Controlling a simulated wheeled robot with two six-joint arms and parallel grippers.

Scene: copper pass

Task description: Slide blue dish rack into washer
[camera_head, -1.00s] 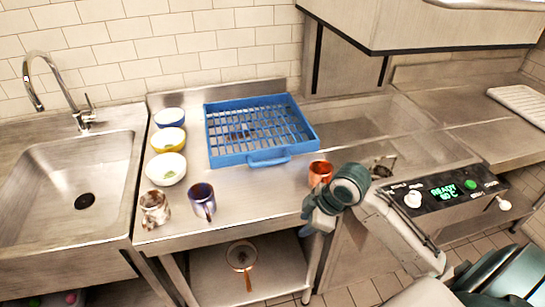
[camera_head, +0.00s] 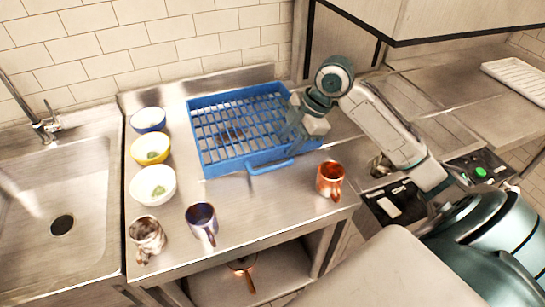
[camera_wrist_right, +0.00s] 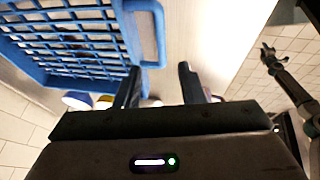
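The blue dish rack (camera_head: 270,158) sits on the steel counter left of the washer, its front handle facing me; the rack looks empty. The washer's raised hood (camera_head: 450,18) is at the upper right. Its control panel (camera_head: 395,205) is partly hidden by my right arm. My right gripper (camera_head: 292,122) is over the rack's right side. In the right wrist view its two fingers (camera_wrist_right: 158,85) are apart with nothing between them, and the rack (camera_wrist_right: 75,45) is beside the left finger; contact is unclear. A small distant arm end, apparently my left gripper (camera_wrist_right: 268,54), shows at the right there.
A blue bowl (camera_head: 148,120), yellow bowl (camera_head: 151,148) and white bowl (camera_head: 153,186) line the rack's left. A marbled mug (camera_head: 146,237), purple mug (camera_head: 201,222) and copper mug (camera_head: 330,178) stand in front. The sink (camera_head: 60,190) is at the left.

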